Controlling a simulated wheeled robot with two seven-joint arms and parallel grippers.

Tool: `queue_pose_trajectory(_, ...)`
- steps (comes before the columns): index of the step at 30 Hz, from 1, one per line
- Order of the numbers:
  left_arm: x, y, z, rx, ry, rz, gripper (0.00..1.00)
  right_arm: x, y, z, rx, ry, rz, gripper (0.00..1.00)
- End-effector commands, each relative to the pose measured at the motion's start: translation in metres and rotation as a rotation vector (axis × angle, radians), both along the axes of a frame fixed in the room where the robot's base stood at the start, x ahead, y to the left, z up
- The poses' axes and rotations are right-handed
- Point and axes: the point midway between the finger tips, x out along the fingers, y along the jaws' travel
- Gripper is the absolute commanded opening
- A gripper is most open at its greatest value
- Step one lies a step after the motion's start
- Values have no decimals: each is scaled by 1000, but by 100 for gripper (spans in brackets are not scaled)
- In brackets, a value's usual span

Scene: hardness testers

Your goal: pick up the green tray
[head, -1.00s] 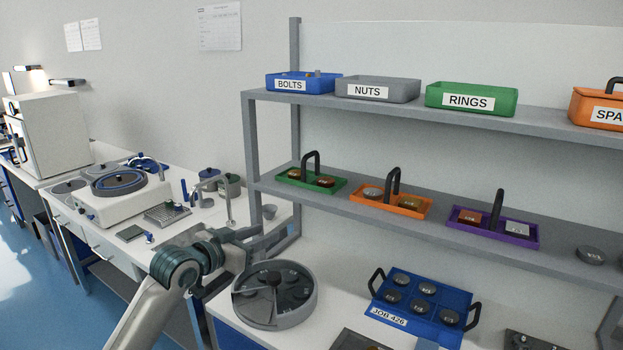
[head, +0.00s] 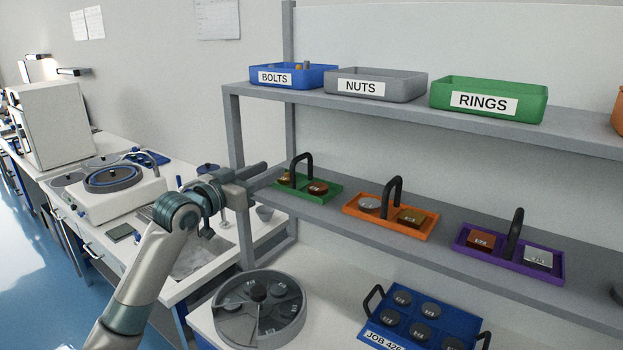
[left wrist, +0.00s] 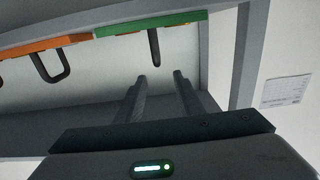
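The green tray (head: 331,192) sits at the left end of the lower shelf. It has a black arched handle (head: 302,157) and holds two round metal pieces. My left gripper (head: 264,171) is just left of the tray, at about shelf height. It is apart from the tray and empty. In the left wrist view the two fingers of the gripper (left wrist: 160,76) are spread apart. The green tray (left wrist: 145,28) shows there at the top edge, its handle (left wrist: 154,48) ahead of the fingertips. My right gripper is not in view.
An orange tray (head: 429,228) and a purple tray (head: 553,278) stand to the right on the same shelf. A shelf post (head: 237,145) is close to my left gripper. Blue, grey and green labelled bins line the upper shelf (head: 400,108). A round grey holder (head: 262,337) is below.

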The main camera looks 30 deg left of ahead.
Motion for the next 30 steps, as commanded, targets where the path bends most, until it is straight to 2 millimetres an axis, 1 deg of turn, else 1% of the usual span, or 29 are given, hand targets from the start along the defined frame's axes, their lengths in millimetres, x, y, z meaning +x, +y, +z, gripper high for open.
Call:
queue_pose_trajectory(12,0,0,1,0,-2,0,34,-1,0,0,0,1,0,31)
queue_pose_trajectory(17,6,0,2,-2,-2,0,34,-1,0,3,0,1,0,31)
queue_pose_trajectory(20,16,-1,4,-4,-3,0,34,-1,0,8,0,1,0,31)
queue_pose_trajectory(23,31,-2,5,-4,-2,0,34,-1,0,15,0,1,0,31)
queue_pose_trajectory(30,74,-6,5,-4,-2,0,34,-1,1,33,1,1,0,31)
